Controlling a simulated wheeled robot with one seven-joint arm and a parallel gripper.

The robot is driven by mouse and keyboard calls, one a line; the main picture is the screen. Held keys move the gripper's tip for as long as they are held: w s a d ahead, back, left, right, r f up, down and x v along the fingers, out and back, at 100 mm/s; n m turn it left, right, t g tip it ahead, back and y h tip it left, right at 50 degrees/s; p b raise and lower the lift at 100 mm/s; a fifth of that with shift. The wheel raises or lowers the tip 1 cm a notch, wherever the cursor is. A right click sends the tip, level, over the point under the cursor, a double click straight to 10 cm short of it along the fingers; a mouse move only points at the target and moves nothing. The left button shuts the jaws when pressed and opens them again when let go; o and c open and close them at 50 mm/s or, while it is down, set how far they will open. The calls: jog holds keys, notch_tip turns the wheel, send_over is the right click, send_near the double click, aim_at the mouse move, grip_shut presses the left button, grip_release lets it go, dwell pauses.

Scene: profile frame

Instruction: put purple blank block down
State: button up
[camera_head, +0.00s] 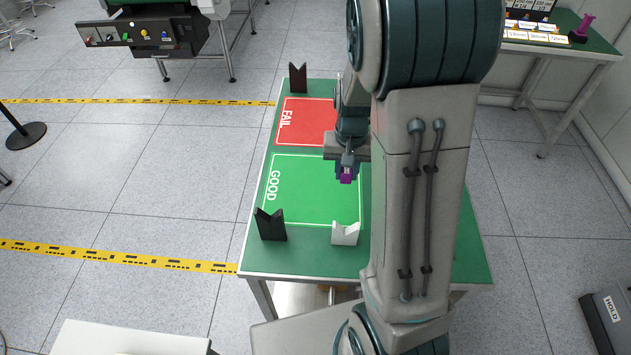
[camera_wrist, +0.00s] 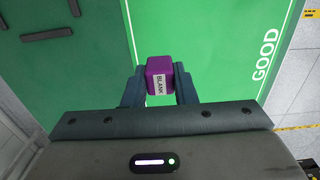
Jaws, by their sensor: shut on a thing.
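The purple block (camera_wrist: 158,70) with a white BLANK label is between the fingers of my gripper (camera_wrist: 160,88) in the wrist view. My gripper is shut on it. In the head view the purple block (camera_head: 346,176) shows just below my gripper (camera_head: 347,168), over the upper right part of the green GOOD area (camera_head: 310,195). I cannot tell exactly how high the block is above the table. The wrist view shows the block over the green GOOD area (camera_wrist: 215,40), with the white border line to its left.
A red FAIL area (camera_head: 305,120) lies beyond the GOOD area on the green table (camera_head: 300,262). Black V-shaped holders (camera_head: 271,226) (camera_head: 298,78) stand at its left edge. A white V-shaped holder (camera_head: 345,234) stands near the front. My arm hides the table's right part.

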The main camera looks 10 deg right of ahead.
jog(key=p, duration=0.1)
send_over(316, 196)
notch_tip(316, 196, down, 4)
jog(key=shift+s+f, duration=0.1)
jog(key=shift+f, duration=2.1)
jog(key=shift+f, duration=0.15)
jog(key=o, duration=1)
jog(key=shift+c, duration=0.2)
